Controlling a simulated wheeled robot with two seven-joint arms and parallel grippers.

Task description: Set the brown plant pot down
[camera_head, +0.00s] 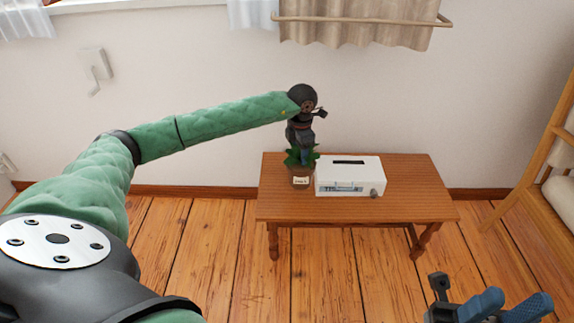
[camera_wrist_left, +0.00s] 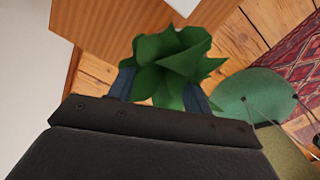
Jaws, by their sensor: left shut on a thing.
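The brown plant pot (camera_head: 301,174) has a white label and green leaves (camera_head: 291,157). In the head view it is at the left part of the wooden table (camera_head: 410,185); whether its base touches the top I cannot tell. My left gripper (camera_head: 304,158) comes down from above and is shut on the plant. In the left wrist view the leaves (camera_wrist_left: 172,62) fill the space between the fingers and hide the pot. My right gripper (camera_head: 470,305) is at the bottom right of the head view, away from the table; its finger gap is not clear.
A white box (camera_head: 349,174) with a dark top slot stands on the table just right of the pot. The table's right part is bare. A wooden chair (camera_head: 545,165) stands at the far right. The wall is close behind the table.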

